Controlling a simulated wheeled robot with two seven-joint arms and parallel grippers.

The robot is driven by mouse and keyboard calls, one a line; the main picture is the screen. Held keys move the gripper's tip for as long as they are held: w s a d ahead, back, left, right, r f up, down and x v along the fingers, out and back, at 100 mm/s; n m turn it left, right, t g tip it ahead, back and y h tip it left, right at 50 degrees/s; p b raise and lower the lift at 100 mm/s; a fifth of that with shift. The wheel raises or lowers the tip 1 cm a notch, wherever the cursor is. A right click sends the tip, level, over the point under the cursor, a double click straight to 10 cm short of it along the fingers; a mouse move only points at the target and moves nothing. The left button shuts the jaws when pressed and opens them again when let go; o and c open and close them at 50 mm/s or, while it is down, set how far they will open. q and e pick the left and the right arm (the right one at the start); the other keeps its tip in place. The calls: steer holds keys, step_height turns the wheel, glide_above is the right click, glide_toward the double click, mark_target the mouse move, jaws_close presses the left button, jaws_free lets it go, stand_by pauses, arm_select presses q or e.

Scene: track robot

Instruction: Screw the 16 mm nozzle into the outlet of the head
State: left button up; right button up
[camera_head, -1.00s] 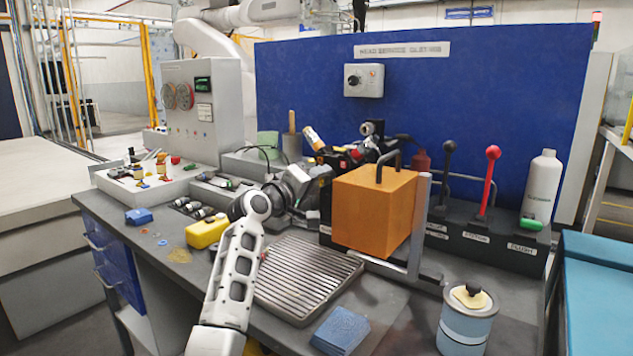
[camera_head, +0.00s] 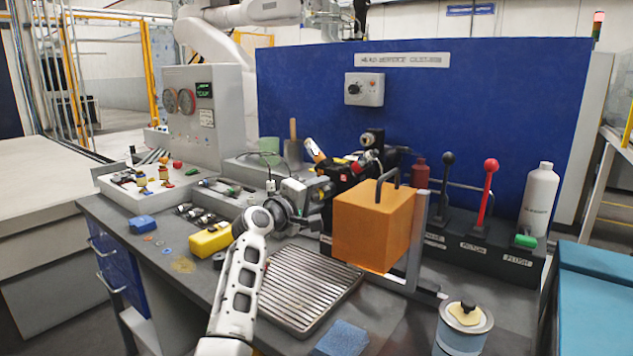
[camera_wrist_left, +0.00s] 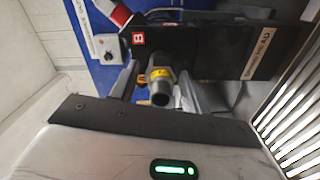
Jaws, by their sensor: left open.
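The head is a black block (camera_wrist_left: 215,52) with a red label, behind the orange block in the head view. The nozzle (camera_wrist_left: 160,88), a grey tube with a yellow band, is at the head's near face with its open end towards the left wrist camera. I cannot tell how deep it sits in the outlet, which is hidden behind it. My left gripper (camera_wrist_left: 158,82) is open, with one finger on each side of the nozzle; contact is not clear. In the head view my left gripper (camera_head: 322,189) is beside the head, its fingertips partly hidden. My right gripper is not in view.
An orange block (camera_head: 372,228) with a black handle stands close to the right of my left gripper. A ribbed metal tray (camera_head: 305,290) lies below. A yellow case (camera_head: 210,239), a blue sponge (camera_head: 341,339) and a lidded tin (camera_head: 462,329) are nearby. Levers (camera_head: 487,190) stand at right.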

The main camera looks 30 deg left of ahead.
arm_select(q)
steer(key=shift+r+n+p, duration=0.3)
steer(key=shift+n+p, duration=0.8)
steer(key=shift+n, duration=0.1)
steer(key=n+p, duration=0.4)
steer(key=shift+f+n+p, duration=0.1)
steer(key=shift+n+p, duration=0.35)
steer(key=shift+n, duration=0.15)
steer(key=shift+f+n, duration=0.1)
steer(key=shift+n, duration=0.2)
steer(key=shift+f, duration=0.15)
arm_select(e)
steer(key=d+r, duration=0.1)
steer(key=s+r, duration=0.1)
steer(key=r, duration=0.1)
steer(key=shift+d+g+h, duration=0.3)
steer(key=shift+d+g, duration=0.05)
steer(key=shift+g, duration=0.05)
arm_select(q)
steer(key=n, duration=1.2)
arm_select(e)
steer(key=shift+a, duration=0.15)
